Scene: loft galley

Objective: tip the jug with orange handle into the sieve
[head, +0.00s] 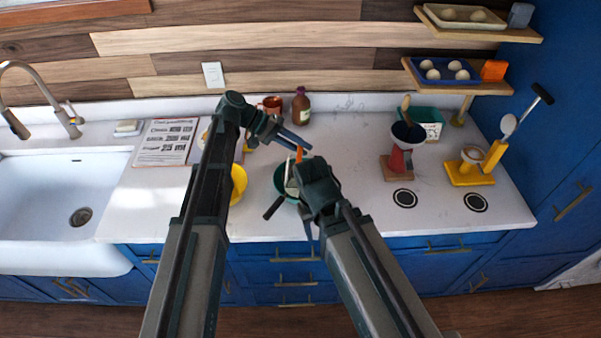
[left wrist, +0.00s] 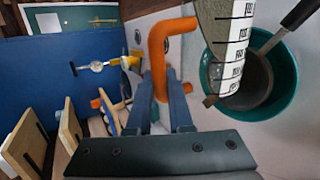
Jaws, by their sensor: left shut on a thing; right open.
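My left gripper (head: 298,146) is shut on the orange handle (left wrist: 158,60) of the jug. The jug (left wrist: 236,45) is pale with black scale marks, and it is tilted, its lower end over the sieve. The sieve (left wrist: 258,78) is grey with a black handle (head: 273,208) and sits in a teal bowl (left wrist: 212,75). The teal bowl also shows in the head view (head: 279,180), partly hidden by my right arm. I cannot tell whether anything is flowing from the jug. My right gripper (head: 312,232) is open and empty at the counter's front, by the bowl.
A yellow bowl (head: 239,184) stands left of the teal bowl, partly behind my left arm. A copper mug (head: 272,104) and a brown bottle (head: 301,106) stand behind. The counter between is clear.

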